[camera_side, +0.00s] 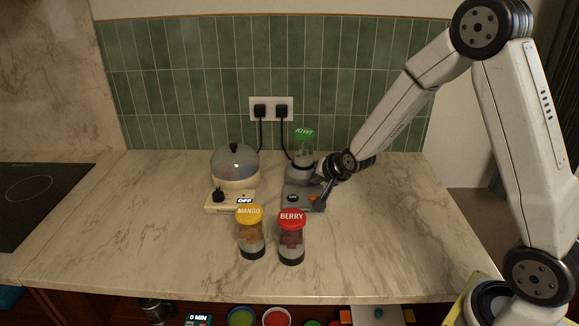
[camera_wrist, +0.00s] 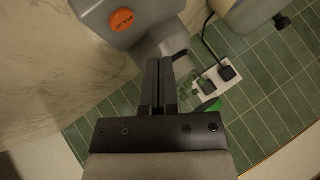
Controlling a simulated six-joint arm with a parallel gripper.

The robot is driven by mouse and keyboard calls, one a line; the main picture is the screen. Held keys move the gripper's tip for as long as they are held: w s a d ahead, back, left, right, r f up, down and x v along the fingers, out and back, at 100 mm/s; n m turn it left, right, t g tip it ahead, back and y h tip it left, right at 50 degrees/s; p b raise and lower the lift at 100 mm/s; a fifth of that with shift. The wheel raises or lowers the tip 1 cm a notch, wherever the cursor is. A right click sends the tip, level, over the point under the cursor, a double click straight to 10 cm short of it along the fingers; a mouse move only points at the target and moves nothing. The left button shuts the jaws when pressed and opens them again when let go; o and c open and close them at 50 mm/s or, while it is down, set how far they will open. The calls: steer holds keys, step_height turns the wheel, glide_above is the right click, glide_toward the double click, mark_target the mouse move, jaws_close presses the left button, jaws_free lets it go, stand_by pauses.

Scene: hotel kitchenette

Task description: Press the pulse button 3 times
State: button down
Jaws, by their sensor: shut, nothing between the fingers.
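The grey blender base (camera_side: 302,203) stands on the counter near the tiled wall, with a jar with a green KIWI lid (camera_side: 305,132) on top. In the wrist view the base (camera_wrist: 95,8) is at the top, with a round orange button (camera_wrist: 122,20) on its face; its lettering is too blurred to read fully. My gripper (camera_side: 319,204) is over the front right of the base in the side view and partly hides it. In the wrist view my gripper (camera_wrist: 162,62) is shut and empty, its tips below and right of the button. I cannot tell whether it touches the base.
A cream appliance with a clear dome (camera_side: 235,163) and an OFF label stands left of the blender. The MANGO jar (camera_side: 250,235) and BERRY jar (camera_side: 291,235) stand in front. Plugged cords run to a wall outlet (camera_side: 271,108). The counter's right side is clear.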

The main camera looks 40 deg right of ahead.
steer(key=shift+r, duration=1)
steer(key=s+a+n+g, duration=0.3)
steer(key=s+a+n, duration=0.1)
steer(key=s, duration=0.6)
steer(key=s+a+n+g+y, duration=0.1)
steer(key=s+a+n+g, duration=0.2)
steer(key=s+n, duration=0.3)
steer(key=s+a, duration=0.1)
steer(key=s, duration=0.3)
steer(key=shift+s+a+f+n, duration=0.15)
steer(key=shift+f+n, duration=0.15)
steer(key=shift+n, duration=0.1)
